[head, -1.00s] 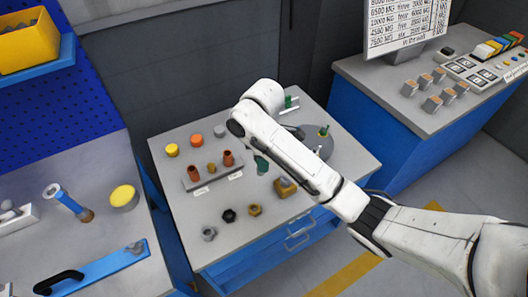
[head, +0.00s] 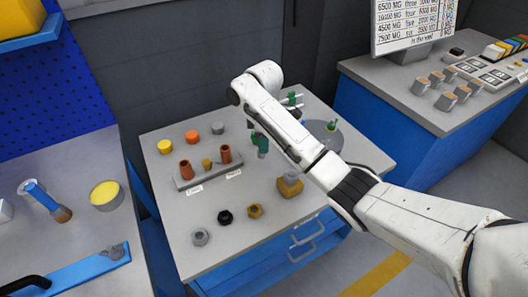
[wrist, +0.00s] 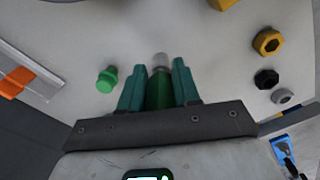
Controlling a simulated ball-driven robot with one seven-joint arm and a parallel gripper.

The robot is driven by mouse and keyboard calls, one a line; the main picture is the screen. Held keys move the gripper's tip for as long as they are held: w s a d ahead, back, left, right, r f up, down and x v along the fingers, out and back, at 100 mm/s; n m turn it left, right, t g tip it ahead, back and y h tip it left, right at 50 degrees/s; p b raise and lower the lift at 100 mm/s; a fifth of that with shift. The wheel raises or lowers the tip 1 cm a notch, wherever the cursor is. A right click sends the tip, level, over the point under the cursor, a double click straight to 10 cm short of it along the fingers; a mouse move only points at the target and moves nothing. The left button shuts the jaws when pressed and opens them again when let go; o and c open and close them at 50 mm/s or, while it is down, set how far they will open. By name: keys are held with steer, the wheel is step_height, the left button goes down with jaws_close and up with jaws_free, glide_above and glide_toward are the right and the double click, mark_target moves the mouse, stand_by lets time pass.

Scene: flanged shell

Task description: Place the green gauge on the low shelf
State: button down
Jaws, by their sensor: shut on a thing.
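My gripper (head: 261,145) is above the middle of the grey-topped blue table, with its teal fingers pointing down. In the wrist view my gripper (wrist: 158,85) is shut on the green gauge (wrist: 159,92), a green cylinder with a grey tip (wrist: 159,60) pointing away from the camera. The gauge is clear of the tabletop as far as I can tell. A low grey stand (head: 183,184) with two white labels stands left of my gripper and carries reddish-brown cylinders. I cannot tell whether this stand is the low shelf.
A yellow block (head: 290,187) and several hex nuts (head: 225,217) lie toward the table front. Yellow, orange and grey round pieces (head: 192,136) are behind the stand. A grey disc (head: 322,140) with a green piece is at right. Another green piece (wrist: 107,80) shows in the wrist view.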

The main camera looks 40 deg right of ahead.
steer(key=shift+w+d+f, duration=0.15)
steer(key=shift+d+f, duration=0.05)
steer(key=shift+f, duration=1.65)
steer(key=c, duration=0.8)
jaws_free()
steer(key=shift+f, duration=0.15)
step_height(320, 180, up, 12)
steer(key=p, duration=0.4)
steer(key=shift+r, duration=0.2)
